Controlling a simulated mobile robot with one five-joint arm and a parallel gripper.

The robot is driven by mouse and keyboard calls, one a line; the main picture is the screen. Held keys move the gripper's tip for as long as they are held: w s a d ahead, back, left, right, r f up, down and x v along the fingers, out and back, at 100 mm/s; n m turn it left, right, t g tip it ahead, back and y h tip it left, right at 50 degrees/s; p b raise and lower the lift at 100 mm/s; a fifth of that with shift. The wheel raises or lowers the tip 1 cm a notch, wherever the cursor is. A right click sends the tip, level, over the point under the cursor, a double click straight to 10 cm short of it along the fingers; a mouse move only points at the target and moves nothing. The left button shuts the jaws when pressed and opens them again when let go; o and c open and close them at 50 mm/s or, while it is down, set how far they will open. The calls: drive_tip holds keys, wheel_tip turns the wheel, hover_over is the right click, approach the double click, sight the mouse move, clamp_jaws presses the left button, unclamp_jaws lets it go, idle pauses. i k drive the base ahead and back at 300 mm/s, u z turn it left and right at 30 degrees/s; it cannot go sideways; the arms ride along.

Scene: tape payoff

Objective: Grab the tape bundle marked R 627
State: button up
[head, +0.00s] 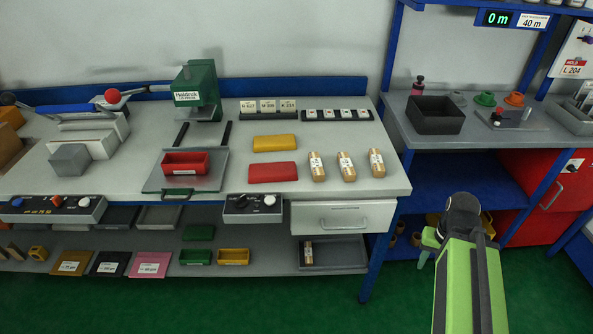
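Three tan, upright tape bundles with white labels stand in a row on the right part of the workbench: a left one (317,167), a middle one (347,167) and a right one (377,163). Their label print is too small to read, so I cannot tell which is R 627. A similar bundle (308,252) is in the grey tray under the drawer. My green and black arm reaches in at the lower right. My gripper (428,243) shows only in part beside the black joint, well away from the bundles; its opening is hidden.
Small marked cards (268,106) stand at the back of the bench (225,140). Yellow (275,143) and red (272,172) blocks lie left of the bundles. A green press (198,92) stands further left. A dark bin (435,115) is on the right bench. Green floor is clear in front.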

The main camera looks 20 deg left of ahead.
sight(346, 166)
drive_tip(key=u, duration=2.15)
drive_tip(key=i, duration=0.5)
drive_tip(key=z, duration=0.2)
